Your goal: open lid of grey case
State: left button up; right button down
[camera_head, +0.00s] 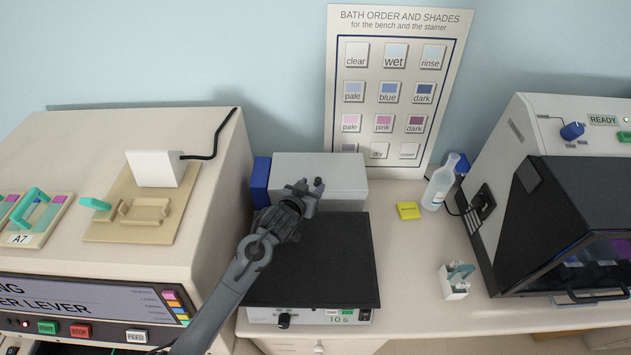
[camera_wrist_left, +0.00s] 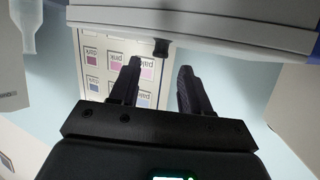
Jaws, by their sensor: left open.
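The grey case (camera_head: 345,172) stands at the back of the bench, below the poster, with a blue part (camera_head: 260,182) at its left end. Its top looks closed. My left gripper (camera_head: 309,184) is in front of the case and hides part of its front. In the left wrist view the case's grey edge (camera_wrist_left: 230,32) runs across the top, with a small black knob (camera_wrist_left: 160,48) on it. The left gripper (camera_wrist_left: 158,72) is open there, its fingers apart and pointing toward the edge, the knob lying between their lines. Nothing shows between the fingers. My right gripper is not in view.
A dark-topped hotplate-like unit (camera_head: 330,260) lies under my left arm. A large beige machine (camera_head: 215,215) stands left. A yellow block (camera_head: 408,210), a bottle (camera_head: 437,185) and a small white holder (camera_head: 455,287) stand right, before a black-fronted machine (camera_head: 560,215).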

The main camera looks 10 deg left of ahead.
aim_at(318, 180)
pick_arm(q)
jog(key=shift+x, duration=2.3)
grip_shut()
